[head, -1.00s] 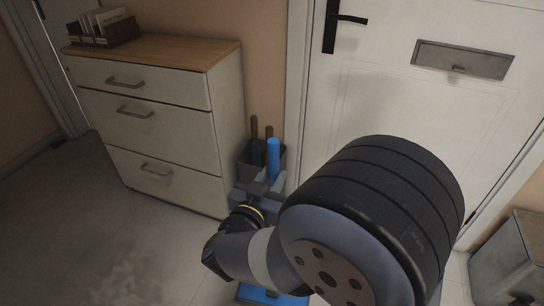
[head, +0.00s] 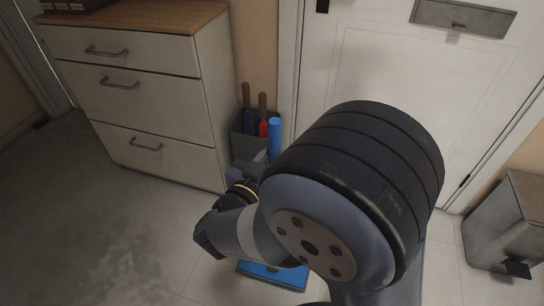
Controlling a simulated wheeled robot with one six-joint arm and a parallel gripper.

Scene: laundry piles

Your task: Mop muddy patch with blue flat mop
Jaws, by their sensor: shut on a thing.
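The blue flat mop shows as a blue handle top (head: 274,138) above my gripper and a flat blue head (head: 270,275) on the floor below my arm. The handle stands about upright. My gripper (head: 262,160) is shut on the mop handle; my arm hides much of the fingers and the middle of the handle. The muddy patch (head: 125,265) is a faint, mottled, dull stain on the floor at the lower left, apart from the mop head.
A white drawer cabinet (head: 150,100) with a wooden top stands at the left. A grey bin (head: 240,140) with several handles stands beside it, close behind my gripper. A white door (head: 400,80) is behind; a grey box (head: 507,225) is at the right. Floor at lower left is open.

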